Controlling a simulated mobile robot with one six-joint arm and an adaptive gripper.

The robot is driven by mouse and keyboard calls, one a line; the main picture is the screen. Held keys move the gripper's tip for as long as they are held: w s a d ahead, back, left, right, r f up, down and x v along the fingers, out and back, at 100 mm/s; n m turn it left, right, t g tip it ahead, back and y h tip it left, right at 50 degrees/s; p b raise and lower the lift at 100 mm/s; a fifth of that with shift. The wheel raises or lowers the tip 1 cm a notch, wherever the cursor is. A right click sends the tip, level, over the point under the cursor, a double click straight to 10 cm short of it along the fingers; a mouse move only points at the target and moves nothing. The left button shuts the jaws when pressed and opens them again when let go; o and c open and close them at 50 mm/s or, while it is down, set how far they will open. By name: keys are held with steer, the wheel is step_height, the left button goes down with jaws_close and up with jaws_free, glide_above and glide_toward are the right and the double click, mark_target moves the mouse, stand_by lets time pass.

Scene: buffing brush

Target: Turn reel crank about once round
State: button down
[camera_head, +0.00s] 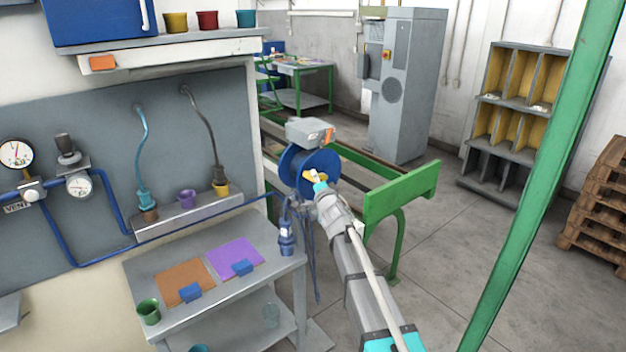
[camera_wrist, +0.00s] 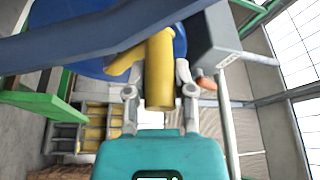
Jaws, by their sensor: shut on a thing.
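The blue reel (camera_head: 296,172) stands at the far end of the grey workbench, below a grey box. Its yellow crank handle (camera_head: 311,175) faces my gripper (camera_head: 319,184). In the wrist view the yellow crank handle (camera_wrist: 160,68) lies between the two fingers of my gripper (camera_wrist: 158,92), which is shut on it. The blue reel drum (camera_wrist: 85,62) shows behind the handle at the upper left. The yellow crank arm runs off to the left of the handle. A blue band crosses in front of the reel. The reel's hub is largely hidden.
The grey workbench (camera_head: 218,306) with an orange and a purple mat is left of my arm. A green-ended conveyor frame (camera_head: 402,194) stands just right of the reel. A green post (camera_head: 541,176) rises at the right. Open floor (camera_head: 450,235) lies between them.

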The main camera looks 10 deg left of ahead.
steer(key=shift+c, duration=2.2)
jaws_free()
steer(key=shift+s+a+r, duration=0.1)
steer(key=shift+s+a, duration=0.05)
